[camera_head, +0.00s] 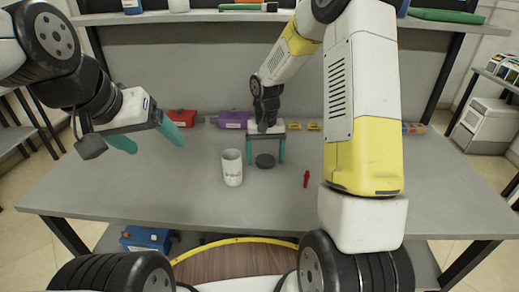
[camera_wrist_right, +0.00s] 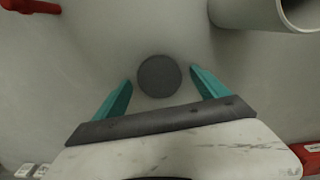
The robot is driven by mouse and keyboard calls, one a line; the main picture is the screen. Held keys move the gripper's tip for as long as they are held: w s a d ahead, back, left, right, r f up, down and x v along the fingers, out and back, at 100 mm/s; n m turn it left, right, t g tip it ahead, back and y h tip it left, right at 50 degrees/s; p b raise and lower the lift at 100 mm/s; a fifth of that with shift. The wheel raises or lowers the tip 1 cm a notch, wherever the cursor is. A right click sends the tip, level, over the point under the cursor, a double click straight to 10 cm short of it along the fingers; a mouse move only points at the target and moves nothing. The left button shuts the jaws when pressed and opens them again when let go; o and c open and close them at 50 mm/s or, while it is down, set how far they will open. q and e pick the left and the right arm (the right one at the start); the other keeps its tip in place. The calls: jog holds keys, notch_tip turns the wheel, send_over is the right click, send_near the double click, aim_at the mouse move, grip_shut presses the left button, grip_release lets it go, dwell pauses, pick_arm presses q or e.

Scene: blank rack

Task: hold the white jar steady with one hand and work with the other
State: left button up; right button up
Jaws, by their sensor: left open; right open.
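The white jar (camera_head: 232,167) stands upright and open on the grey table; part of it shows at the upper right of the right wrist view (camera_wrist_right: 250,12). A dark round lid (camera_head: 265,161) lies flat beside it, to its right. My right gripper (camera_head: 267,158) points down over the lid, open, with a teal finger on each side. In the right wrist view the lid (camera_wrist_right: 159,76) sits between the open fingertips, and nothing is gripped. My left gripper (camera_head: 147,143) is open and empty, above the table, left of the jar and apart from it.
A small red object (camera_head: 306,179) lies right of the lid. A red bin (camera_head: 181,117), a purple bin (camera_head: 233,119) and small yellow items (camera_head: 313,125) line the table's back. A blue box (camera_head: 147,238) is below the table. The table front around the jar is clear.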

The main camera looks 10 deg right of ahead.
aim_at(265, 159)
jog(key=c, duration=1.4)
jog(key=shift+r, duration=0.45)
notch_tip(265, 159, up, 3)
jog(key=shift+s+f, duration=0.1)
jog(key=s+a, duration=0.1)
jog(key=s, duration=0.4)
jog(key=s+a+r, duration=0.1)
jog(key=s+a, duration=0.1)
jog(key=s, duration=0.3)
jog(key=s+a, duration=0.2)
jog(key=s, duration=0.3)
jog(key=shift+r, duration=0.15)
jog(key=shift+d, duration=0.1)
